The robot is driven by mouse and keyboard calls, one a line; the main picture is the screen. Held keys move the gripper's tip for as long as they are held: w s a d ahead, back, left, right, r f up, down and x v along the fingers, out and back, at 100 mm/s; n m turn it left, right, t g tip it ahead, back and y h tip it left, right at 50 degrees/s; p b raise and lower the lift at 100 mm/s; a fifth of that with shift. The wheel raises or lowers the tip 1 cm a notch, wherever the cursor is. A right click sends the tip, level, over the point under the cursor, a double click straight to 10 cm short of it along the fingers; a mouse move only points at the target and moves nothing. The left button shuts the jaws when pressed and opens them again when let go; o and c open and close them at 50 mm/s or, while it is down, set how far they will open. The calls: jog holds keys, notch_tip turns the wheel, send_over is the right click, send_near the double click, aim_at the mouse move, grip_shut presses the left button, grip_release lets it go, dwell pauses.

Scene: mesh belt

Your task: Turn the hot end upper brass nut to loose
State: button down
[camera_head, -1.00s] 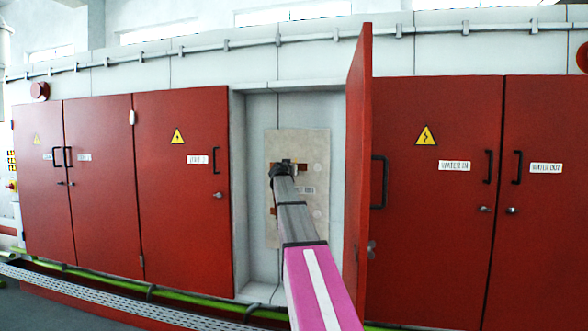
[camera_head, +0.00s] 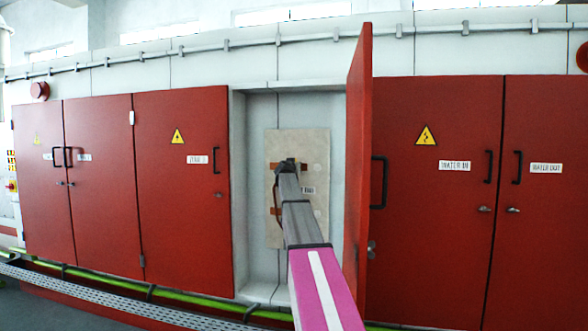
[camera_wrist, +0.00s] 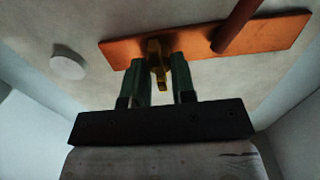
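The brass nut (camera_wrist: 157,52) shows in the wrist view on a horizontal copper bar, with a narrow brass part hanging below it. My gripper (camera_wrist: 161,62) has its two green fingers pointing at the bar, one on each side of the brass part. The fingers stand apart, and a small gap seems to show beside the brass; contact is not clear. In the head view my gripper (camera_head: 288,164) is at the upper copper bar on the pale panel, and my arm hides the nut.
A copper rod (camera_wrist: 234,27) runs from the copper bar (camera_wrist: 275,38), right of the fingers. A pale round knob (camera_wrist: 68,65) is at left. The pale panel (camera_head: 312,145) sits in a recess. An open red door (camera_head: 358,170) stands close right of my arm.

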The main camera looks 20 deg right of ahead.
jog(key=c, duration=1.9)
grip_release()
jog(key=shift+n, duration=0.3)
jog(key=shift+o, duration=0.2)
jog(key=n, duration=0.5)
jog(key=shift+w+a, duration=0.1)
jog(key=n, duration=1.8)
jog(key=shift+a+f, duration=0.1)
jog(key=shift+f, duration=0.3)
jog(key=shift+n, duration=0.3)
jog(key=o, duration=0.6)
